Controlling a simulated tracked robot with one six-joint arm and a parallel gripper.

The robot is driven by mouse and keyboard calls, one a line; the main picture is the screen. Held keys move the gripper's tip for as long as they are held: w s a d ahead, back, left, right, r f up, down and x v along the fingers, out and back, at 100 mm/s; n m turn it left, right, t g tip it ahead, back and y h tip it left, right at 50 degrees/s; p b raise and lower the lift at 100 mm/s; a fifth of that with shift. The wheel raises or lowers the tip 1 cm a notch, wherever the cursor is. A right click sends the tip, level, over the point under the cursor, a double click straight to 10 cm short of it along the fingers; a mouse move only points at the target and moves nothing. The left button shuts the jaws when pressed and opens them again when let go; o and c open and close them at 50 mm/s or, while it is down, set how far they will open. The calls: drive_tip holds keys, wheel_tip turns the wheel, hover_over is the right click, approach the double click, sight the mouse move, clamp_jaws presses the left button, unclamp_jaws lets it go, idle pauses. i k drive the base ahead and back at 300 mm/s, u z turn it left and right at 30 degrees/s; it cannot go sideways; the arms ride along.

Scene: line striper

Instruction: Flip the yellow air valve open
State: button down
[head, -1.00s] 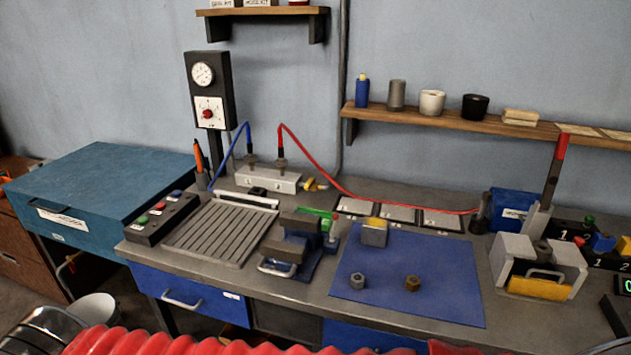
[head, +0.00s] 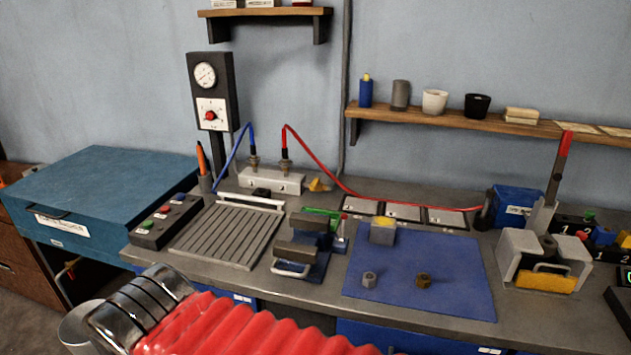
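A small yellow piece (head: 319,185), which looks like the air valve's lever, sits at the right end of the pale manifold block (head: 270,181) at the back of the bench. It is too small for me to tell its exact position. A blue hose (head: 236,156) and a red hose (head: 318,165) join the top of the block. My arm's red ribbed sleeve and chrome part show at the bottom, in front of the bench and well apart from the valve. My gripper is not in view.
A grooved plate (head: 227,234), a button box (head: 165,221) and a dark vise (head: 303,245) stand in front of the block. A gauge post (head: 211,90) rises behind it. A blue mat (head: 440,285) with nuts and a yellow-topped block (head: 383,231) lies right.

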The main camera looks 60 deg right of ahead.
sight(314, 183)
drive_tip(key=i, duration=1)
drive_tip(key=z, duration=0.05)
